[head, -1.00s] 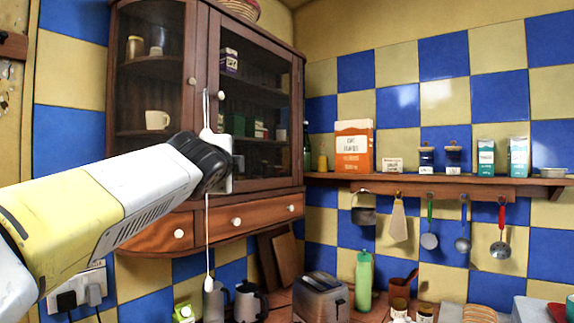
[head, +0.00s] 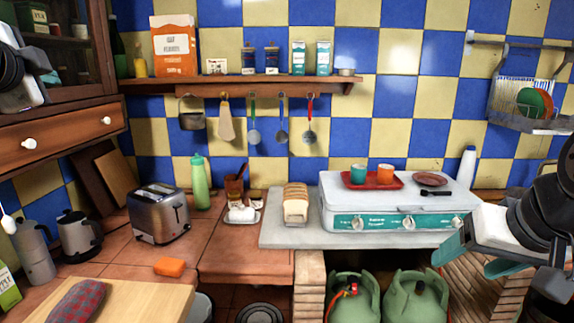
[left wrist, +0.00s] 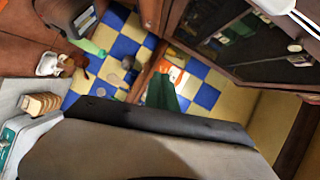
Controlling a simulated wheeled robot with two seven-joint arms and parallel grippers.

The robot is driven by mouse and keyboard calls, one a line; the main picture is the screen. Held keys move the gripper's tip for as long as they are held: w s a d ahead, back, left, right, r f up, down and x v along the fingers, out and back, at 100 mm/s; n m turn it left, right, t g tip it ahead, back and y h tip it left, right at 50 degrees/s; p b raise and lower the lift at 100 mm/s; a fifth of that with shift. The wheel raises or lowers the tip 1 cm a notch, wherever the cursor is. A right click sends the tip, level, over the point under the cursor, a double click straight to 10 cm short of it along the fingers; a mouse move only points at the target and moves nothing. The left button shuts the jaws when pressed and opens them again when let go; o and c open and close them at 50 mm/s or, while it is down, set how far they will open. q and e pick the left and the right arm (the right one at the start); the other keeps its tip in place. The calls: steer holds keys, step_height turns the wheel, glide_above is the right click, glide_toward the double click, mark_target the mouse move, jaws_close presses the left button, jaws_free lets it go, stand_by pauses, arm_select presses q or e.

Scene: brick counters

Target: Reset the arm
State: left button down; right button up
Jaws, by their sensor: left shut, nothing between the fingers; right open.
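My left gripper (left wrist: 166,92) shows in the left wrist view as a dark grey body with teal fingers shut together and nothing between them. In the head view only part of my left wrist and its white gripper body shows, cut off at the left edge in front of the dark wooden cabinet. My right gripper (head: 476,262) is at the right of the head view. Its teal fingertips are apart, and it is open and empty in front of the right end of the camp stove.
The wooden cabinet (head: 60,140) stands close behind my left arm. The counter holds a toaster (head: 160,213), green bottle (head: 200,185), sliced bread (head: 296,204), stove (head: 400,220), orange sponge (head: 170,267) and cutting board (head: 140,305). Green gas bottles (head: 415,296) stand below. A wall shelf (head: 240,87) holds utensils.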

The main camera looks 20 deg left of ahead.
arm_select(q)
steer(key=w+d+f+n+h, duration=0.1)
steer(key=w+d+f+h, duration=0.1)
steer(key=w+d+f, duration=0.35)
steer(key=w+d+f+g+h, duration=0.1)
steer(key=w+d+f+h, duration=0.2)
steer(key=d, duration=0.5)
steer(key=w+d+f+n+h, duration=0.1)
steer(key=w+d+f+h, duration=0.1)
steer(key=w+d+f, duration=0.35)
steer(key=s+d+f+n+g+h, duration=0.1)
steer(key=d+f+n+g+h, duration=0.1)
steer(key=d+f, duration=0.4)
steer(key=s+d+f+n+g+h, duration=0.2)
steer(key=d+f, duration=0.5)
steer(key=d, duration=0.9)
steer(key=shift+s+g+h, duration=0.25)
steer(key=shift+g+h, duration=0.55)
